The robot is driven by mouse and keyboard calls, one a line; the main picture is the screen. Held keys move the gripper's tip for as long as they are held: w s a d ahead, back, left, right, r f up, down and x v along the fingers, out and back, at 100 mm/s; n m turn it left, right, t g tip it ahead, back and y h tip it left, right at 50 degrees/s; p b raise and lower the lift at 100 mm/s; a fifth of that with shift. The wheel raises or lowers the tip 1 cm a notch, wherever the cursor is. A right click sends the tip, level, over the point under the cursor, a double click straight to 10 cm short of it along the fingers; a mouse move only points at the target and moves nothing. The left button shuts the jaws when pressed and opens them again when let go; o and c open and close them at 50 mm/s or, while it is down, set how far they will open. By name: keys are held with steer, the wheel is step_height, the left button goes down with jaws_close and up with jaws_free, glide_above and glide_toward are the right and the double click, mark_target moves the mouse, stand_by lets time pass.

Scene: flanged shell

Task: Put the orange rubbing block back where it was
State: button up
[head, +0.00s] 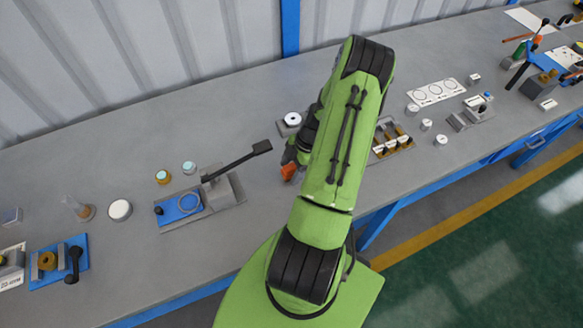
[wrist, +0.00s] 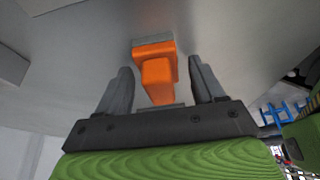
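The orange rubbing block (wrist: 158,75) has an orange grip and a grey face at its far end. In the wrist view it lies between the two fingers of my gripper (wrist: 160,82), with a visible gap on each side. The fingers look open around the grip and not closed on it. In the head view the orange block (head: 289,171) shows below my gripper (head: 292,158), over the grey bench (head: 240,240). My arm hides part of the gripper there. I cannot tell whether the block's grey face touches the bench.
A fixture with a black lever (head: 235,162) and blue plate stands just left of the gripper. A white-topped round part on a grey base (head: 291,121) is behind it. A tray of brass parts (head: 391,139) is to the right. Bench in front of the lever fixture is clear.

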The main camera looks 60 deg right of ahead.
steer(key=shift+r, duration=0.1)
steer(key=v, duration=1.2)
steer(key=w+a+r, duration=0.2)
steer(key=r, duration=0.1)
steer(key=w+a+r+m+g+h, duration=0.1)
steer(key=w+a+r, duration=0.1)
steer(key=a+r, duration=0.1)
steer(key=w+a+r+m+h, duration=0.1)
steer(key=a+r, duration=0.1)
steer(key=r, duration=0.2)
steer(key=shift+w+a+p, duration=0.3)
steer(key=shift+w+a, duration=0.1)
steer(key=w+a+r+m+h, duration=0.1)
steer(key=a+r+m+h, duration=0.15)
steer(key=a+r, duration=0.55)
steer(key=s+a+r+m+t, duration=0.4)
steer(key=s+a+m, duration=0.3)
steer(key=a, duration=0.8)
steer(key=s+r, duration=0.1)
steer(key=s, duration=0.1)
steer(key=shift+s+r, duration=0.25)
steer(key=shift+s, duration=0.1)
steer(key=shift+y, duration=0.25)
